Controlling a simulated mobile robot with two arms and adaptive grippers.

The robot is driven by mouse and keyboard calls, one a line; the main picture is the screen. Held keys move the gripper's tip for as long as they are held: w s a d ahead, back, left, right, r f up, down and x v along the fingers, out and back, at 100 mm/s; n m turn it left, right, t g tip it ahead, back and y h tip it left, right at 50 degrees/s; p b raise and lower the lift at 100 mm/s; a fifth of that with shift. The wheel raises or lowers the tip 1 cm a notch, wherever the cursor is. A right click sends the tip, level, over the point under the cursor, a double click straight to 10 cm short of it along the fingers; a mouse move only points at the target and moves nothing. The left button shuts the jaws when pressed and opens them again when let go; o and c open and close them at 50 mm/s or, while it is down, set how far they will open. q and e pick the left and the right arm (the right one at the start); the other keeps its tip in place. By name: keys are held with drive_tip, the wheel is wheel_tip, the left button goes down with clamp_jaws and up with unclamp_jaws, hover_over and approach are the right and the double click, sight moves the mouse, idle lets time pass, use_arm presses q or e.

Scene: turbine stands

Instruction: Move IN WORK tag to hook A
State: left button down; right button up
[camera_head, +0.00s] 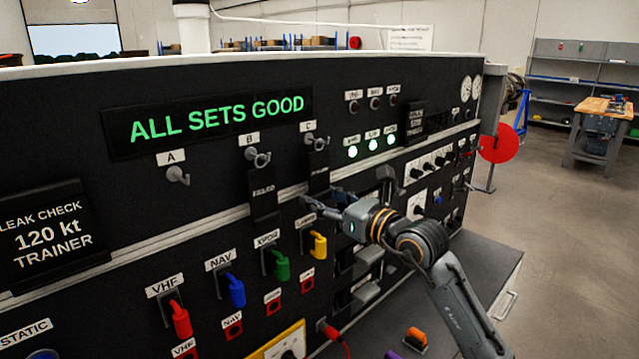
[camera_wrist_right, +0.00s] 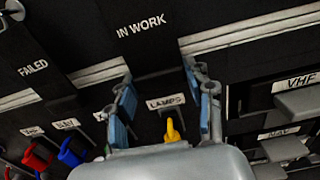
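Hook A (camera_head: 177,175) is bare on the black panel, under its A label. The IN WORK tag (camera_head: 319,172) is black and hangs from hook C (camera_head: 316,143); its white lettering reads clearly in the right wrist view (camera_wrist_right: 140,27). My right gripper (camera_head: 312,207) is just below this tag. In the right wrist view its two blue-padded fingers (camera_wrist_right: 163,98) stand apart, with the tag's dark lower part showing between them; I cannot tell whether they touch it. My left gripper is not in view.
A FAILED tag (camera_head: 264,197) hangs from hook B (camera_head: 258,158), left of the IN WORK tag. A white rail crosses the panel behind the tags.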

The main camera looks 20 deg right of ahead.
clamp_jaws()
drive_tip(key=shift+s, duration=0.1)
drive_tip(key=shift+s+d, duration=0.2)
drive_tip(key=shift+s, duration=0.25)
drive_tip(key=shift+s, duration=0.15)
drive_tip(key=shift+b+v, duration=0.65)
drive_tip(key=shift+v, duration=0.6)
